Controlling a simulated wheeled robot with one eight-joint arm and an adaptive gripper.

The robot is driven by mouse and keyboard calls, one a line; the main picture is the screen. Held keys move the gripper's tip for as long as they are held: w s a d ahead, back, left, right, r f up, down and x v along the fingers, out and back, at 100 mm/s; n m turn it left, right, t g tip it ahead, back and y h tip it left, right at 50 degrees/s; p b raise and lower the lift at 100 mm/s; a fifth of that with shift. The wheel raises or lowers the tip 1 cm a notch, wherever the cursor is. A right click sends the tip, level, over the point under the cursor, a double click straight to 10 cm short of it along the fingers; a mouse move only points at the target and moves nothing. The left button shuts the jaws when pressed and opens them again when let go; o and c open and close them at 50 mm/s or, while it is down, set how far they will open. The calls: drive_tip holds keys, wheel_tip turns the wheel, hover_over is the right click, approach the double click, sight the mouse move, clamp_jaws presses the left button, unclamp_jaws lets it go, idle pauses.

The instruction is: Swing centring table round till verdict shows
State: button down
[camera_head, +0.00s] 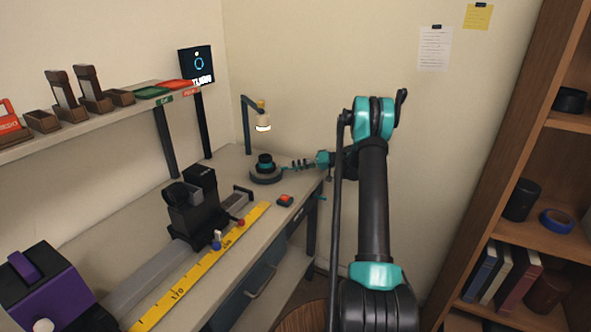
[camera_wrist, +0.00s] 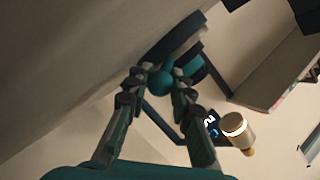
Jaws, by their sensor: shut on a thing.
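The centring table (camera_head: 268,179) is a dark round disc at the far end of the bench, with a black and teal piece (camera_head: 265,162) on top. The screen (camera_head: 196,64) on the wall end of the shelf shows a blue ring and white letters that look like "TURN".
A lamp (camera_head: 262,127) on a bent post stands behind the table. A red button box (camera_head: 285,200) sits in front of it. A black carriage (camera_head: 193,207), a rail and a yellow ruler (camera_head: 205,262) fill the near bench. A bookcase (camera_head: 545,185) stands at right.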

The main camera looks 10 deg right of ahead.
drive_tip(key=shift+w+g, duration=0.4)
drive_tip(key=shift+n, duration=0.3)
drive_tip(key=c, duration=1.6)
unclamp_jaws()
drive_tip(key=shift+w, duration=0.1)
wheel_tip(320, 180, up, 10)
drive_tip(key=shift+f, duration=0.1)
